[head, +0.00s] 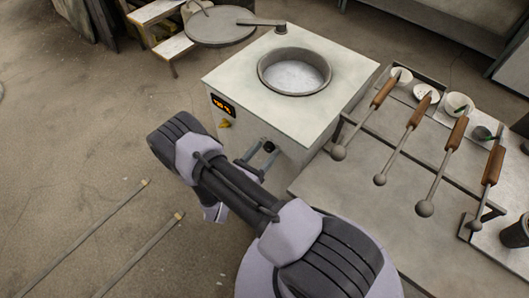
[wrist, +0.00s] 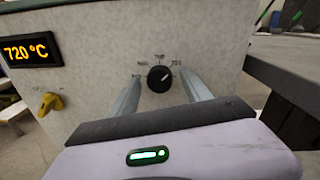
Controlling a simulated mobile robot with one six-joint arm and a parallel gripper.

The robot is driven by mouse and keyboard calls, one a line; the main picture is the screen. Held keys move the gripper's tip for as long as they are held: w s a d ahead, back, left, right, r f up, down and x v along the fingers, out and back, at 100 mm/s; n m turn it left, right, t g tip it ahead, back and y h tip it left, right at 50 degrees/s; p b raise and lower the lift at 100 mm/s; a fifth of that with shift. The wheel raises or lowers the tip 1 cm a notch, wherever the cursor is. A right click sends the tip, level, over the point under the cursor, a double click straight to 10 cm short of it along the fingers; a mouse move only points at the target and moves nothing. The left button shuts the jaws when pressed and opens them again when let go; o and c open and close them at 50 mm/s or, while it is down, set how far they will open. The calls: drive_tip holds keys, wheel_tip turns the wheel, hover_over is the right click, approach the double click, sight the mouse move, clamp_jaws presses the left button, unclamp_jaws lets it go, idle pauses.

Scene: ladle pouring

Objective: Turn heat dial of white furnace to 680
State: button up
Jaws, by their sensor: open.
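The white furnace (head: 232,77) is a box with a round opening in its top. Its black heat dial (wrist: 159,79) is on the front face, with small printed numbers around its upper half. The dial's pointer mark leans to the upper right, toward the label that looks like 720. The orange display (wrist: 31,50) reads 720 °C. My gripper (wrist: 161,88) is open, with one finger on each side of the dial and a visible gap on both sides. In the head view the dial (head: 269,147) shows near the fingertips.
A yellow handle (wrist: 51,101) sticks out below the display. A metal table (head: 335,178) with several wooden-handled ladles (head: 384,92) and white bowls stands right of the furnace. A round grey lid (head: 219,27) lies behind it. Long rods (head: 115,208) lie on the floor at left.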

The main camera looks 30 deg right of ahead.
clamp_jaws()
idle(0.4)
drive_tip(key=n, duration=0.8)
drive_tip(key=shift+w+g, duration=0.1)
drive_tip(key=shift+g, duration=0.3)
drive_tip(key=n, duration=0.4)
drive_tip(key=shift+n+b, duration=0.35)
drive_tip(key=shift+n, duration=0.05)
drive_tip(key=shift+n+g, duration=0.4)
drive_tip(key=shift+n, duration=1.7)
